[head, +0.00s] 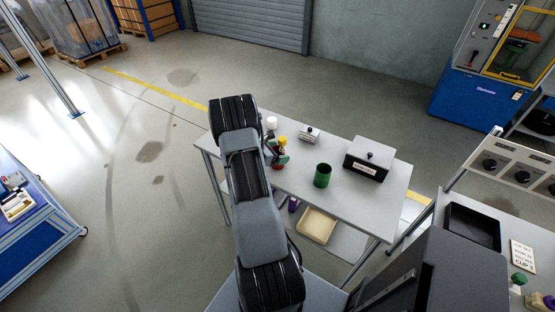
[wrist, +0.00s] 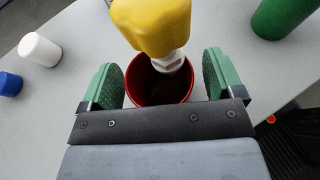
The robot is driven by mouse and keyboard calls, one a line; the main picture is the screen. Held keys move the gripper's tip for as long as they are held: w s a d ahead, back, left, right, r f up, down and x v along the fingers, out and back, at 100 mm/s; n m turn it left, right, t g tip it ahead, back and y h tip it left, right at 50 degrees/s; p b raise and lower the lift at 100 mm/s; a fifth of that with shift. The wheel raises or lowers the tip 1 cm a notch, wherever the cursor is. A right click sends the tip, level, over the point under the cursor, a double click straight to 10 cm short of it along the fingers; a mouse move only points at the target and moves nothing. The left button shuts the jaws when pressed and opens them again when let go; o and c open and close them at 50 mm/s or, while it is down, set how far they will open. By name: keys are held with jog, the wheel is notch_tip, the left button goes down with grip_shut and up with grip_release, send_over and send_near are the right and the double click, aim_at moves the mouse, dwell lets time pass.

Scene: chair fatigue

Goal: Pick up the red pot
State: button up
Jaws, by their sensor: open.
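The red pot (wrist: 146,88) stands on the grey table between my fingers in the wrist view, its open dark mouth facing the camera. My gripper (wrist: 160,82) is open, with a green-padded finger on each side of the pot and a gap visible at least on the left. A yellow knobbed thing with a white neck (wrist: 152,18) overlaps the pot's far rim; I cannot tell whether it stands in the pot or behind it.
On the table are a green pot (head: 322,176), a dark labelled box (head: 367,161), a small white labelled block (head: 309,135) and a white cylinder (wrist: 39,49). A blue cylinder (wrist: 9,83) lies left in the wrist view. A beige tray (head: 315,226) sits on the lower shelf.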

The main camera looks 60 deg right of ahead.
jog(key=shift+c, duration=0.3)
jog(key=c, duration=1)
jog(key=shift+o, duration=0.2)
jog(key=shift+r, duration=0.1)
